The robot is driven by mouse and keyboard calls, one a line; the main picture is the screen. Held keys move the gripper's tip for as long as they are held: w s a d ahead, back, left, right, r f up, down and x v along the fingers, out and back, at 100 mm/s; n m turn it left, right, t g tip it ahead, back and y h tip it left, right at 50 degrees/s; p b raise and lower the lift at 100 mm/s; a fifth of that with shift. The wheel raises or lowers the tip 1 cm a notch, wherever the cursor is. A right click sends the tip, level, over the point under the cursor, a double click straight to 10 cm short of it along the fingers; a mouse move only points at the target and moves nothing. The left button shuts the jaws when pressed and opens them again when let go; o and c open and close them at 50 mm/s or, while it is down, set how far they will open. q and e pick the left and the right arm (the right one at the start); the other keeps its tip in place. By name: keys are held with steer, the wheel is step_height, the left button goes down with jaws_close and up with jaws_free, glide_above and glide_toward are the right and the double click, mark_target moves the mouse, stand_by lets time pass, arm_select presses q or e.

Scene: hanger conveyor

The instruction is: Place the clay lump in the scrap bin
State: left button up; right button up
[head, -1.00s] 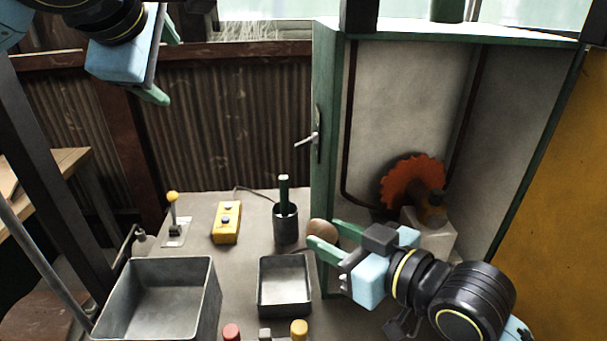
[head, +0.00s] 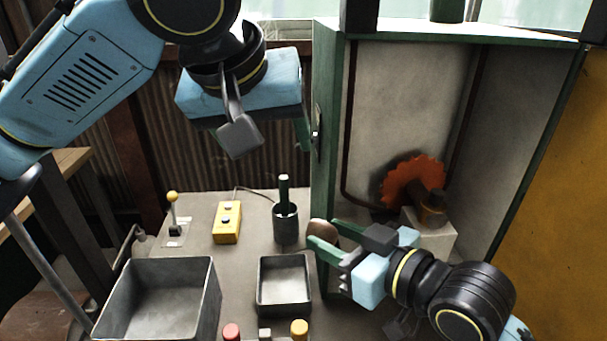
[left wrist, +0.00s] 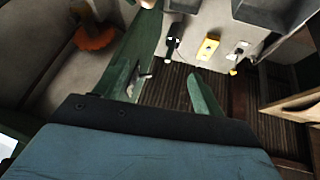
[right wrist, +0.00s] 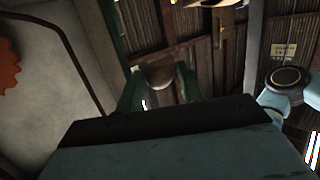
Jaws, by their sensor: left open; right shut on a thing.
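The brown, rounded clay lump (head: 322,228) is between the green fingertips of my right gripper (head: 330,235), held in front of the cabinet opening. In the right wrist view the lump (right wrist: 160,72) shows between both fingers. My left gripper (left wrist: 168,78) is open, with the cabinet's door handle (left wrist: 142,82) near its left finger. In the head view its fingers are mostly hidden behind its body, beside the handle. Two grey open containers stand on the table: a large one (head: 215,300) and a small one (head: 285,313). I cannot tell which is the scrap bin; both look empty.
A green cabinet (head: 325,100) holds an orange toothed disc (head: 405,182). Red and yellow buttons line the front.

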mark_target(323, 229)
arm_select(q)
steer(key=s+d+f+m+g, duration=0.2)
steer(key=s+d+f+m, duration=0.15)
steer(key=m, duration=0.35)
steer(key=shift+h, duration=0.3)
steer(key=x, duration=1.2)
steer(key=shift+s+d, duration=0.4)
steer(key=c, duration=1.1)
arm_select(e)
steer(key=o, duration=1.1)
steer(key=shift+f, duration=0.1)
